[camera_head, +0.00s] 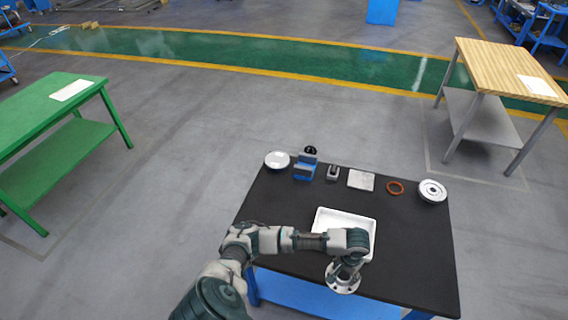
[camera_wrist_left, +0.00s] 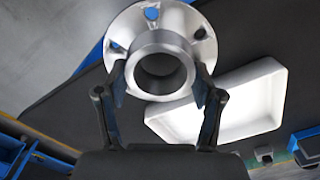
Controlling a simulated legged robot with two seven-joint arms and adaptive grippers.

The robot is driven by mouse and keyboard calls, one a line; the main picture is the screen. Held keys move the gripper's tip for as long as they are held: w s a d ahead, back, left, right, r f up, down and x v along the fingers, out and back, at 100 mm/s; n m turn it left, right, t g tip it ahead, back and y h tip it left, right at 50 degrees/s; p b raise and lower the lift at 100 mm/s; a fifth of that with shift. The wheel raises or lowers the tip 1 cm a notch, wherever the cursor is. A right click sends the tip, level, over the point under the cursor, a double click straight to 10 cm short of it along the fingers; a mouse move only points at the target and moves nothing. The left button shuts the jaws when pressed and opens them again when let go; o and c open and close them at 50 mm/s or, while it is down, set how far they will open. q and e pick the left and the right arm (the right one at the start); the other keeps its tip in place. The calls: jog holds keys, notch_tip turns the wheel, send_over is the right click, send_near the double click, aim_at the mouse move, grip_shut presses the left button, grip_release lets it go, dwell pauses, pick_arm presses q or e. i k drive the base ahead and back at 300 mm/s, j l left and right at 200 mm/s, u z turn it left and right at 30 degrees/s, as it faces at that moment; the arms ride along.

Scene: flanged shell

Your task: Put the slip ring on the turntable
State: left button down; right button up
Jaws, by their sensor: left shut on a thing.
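My left gripper (camera_head: 347,266) is shut on a silver flanged ring with a raised hub and bolt holes, which I take for the slip ring (camera_head: 342,284). It is held near the front of the black table, and I cannot tell whether it touches the top. In the left wrist view, the fingers (camera_wrist_left: 160,82) grip the hub of the slip ring (camera_wrist_left: 178,42) from both sides. A round silver disc with a dark ring and a centre boss, possibly the turntable (camera_head: 433,191), stands at the table's back right. My right gripper is not in view.
A white tray (camera_head: 371,222) lies just behind the slip ring. Along the back of the black table (camera_head: 420,250) stand a pale round dish (camera_head: 277,160), a blue fixture (camera_head: 304,172), a small grey block (camera_head: 333,173), a grey plate (camera_head: 361,180) and an orange ring (camera_head: 395,187).

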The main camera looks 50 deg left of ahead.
aim_at(278, 159)
jog(key=k+j+z, duration=0.1)
jog(key=j, duration=0.35)
jog(key=k+j+z, duration=0.15)
jog(key=k+j, duration=0.15)
jog(key=j, duration=0.15)
jog(key=k+j+z, duration=0.1)
jog(key=k+j, duration=0.15)
jog(key=j, duration=0.15)
jog(key=k+j+z, duration=0.15)
jog(key=j, duration=0.25)
jog(key=k+j+z, duration=0.2)
jog(key=j, duration=0.25)
jog(key=j+z, duration=0.2)
jog(key=j, duration=0.3)
jog(key=k+j+z, duration=0.2)
jog(key=j, duration=0.2)
jog(key=k+j+z, duration=0.2)
jog(key=j, duration=0.25)
jog(key=k+j+z, duration=0.2)
jog(key=j, duration=0.15)
jog(key=i+j+z, duration=0.15)
jog(key=j, duration=0.6)
jog(key=j+z, duration=0.15)
jog(key=j, duration=0.6)
